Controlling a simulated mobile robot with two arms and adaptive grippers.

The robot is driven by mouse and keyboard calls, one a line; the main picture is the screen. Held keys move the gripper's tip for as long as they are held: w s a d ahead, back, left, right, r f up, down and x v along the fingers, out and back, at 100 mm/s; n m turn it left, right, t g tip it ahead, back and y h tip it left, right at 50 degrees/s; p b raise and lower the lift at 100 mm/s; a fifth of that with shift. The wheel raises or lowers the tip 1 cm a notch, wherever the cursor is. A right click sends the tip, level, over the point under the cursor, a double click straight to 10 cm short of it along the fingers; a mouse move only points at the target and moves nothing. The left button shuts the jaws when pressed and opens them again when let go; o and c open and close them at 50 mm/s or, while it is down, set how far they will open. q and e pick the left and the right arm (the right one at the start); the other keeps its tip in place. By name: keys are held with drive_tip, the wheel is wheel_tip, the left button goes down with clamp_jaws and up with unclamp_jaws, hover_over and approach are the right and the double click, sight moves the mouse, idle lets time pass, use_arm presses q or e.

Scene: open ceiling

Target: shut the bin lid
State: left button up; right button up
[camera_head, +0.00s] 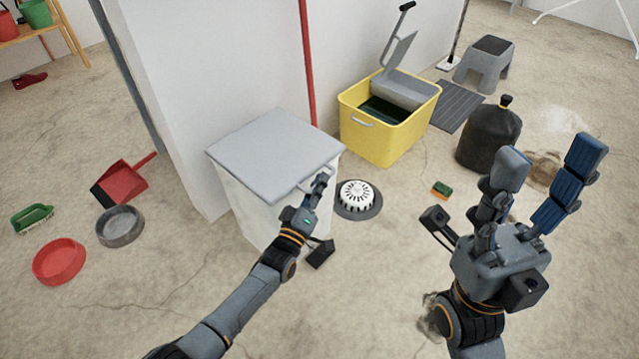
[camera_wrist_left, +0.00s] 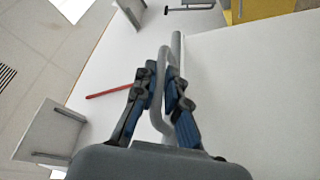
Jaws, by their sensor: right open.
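The bin (camera_head: 242,205) is a white box standing against the white wall in the head view. Its flat grey lid (camera_head: 275,150) lies over the top; I cannot tell if it is fully seated. A looped grey handle (camera_wrist_left: 160,115) is at the lid's front right edge. My left gripper (camera_head: 320,184) is at this handle, and in the left wrist view its blue-padded fingers (camera_wrist_left: 164,80) are closed around the loop. My right gripper (camera_head: 540,185) is open and empty, raised above the floor at the right, away from the bin.
A yellow mop bucket (camera_head: 378,143) with a raised lever stands behind right of the bin. A white-and-grey round drain cover (camera_head: 357,195) lies beside the bin. A black bag (camera_head: 487,140), grey stool (camera_head: 485,62), red dustpan (camera_head: 124,183) and bowls (camera_head: 60,262) are farther off.

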use_arm(q)
drive_tip(key=shift+o, duration=0.5)
drive_tip(key=shift+a+f, duration=0.1)
drive_tip(key=shift+f, duration=0.15)
drive_tip(key=shift+s+a+f, duration=0.1)
drive_tip(key=shift+s+f, duration=0.05)
drive_tip(key=shift+s, duration=0.2)
drive_tip(key=v, duration=1.1)
drive_tip(key=shift+s, duration=0.1)
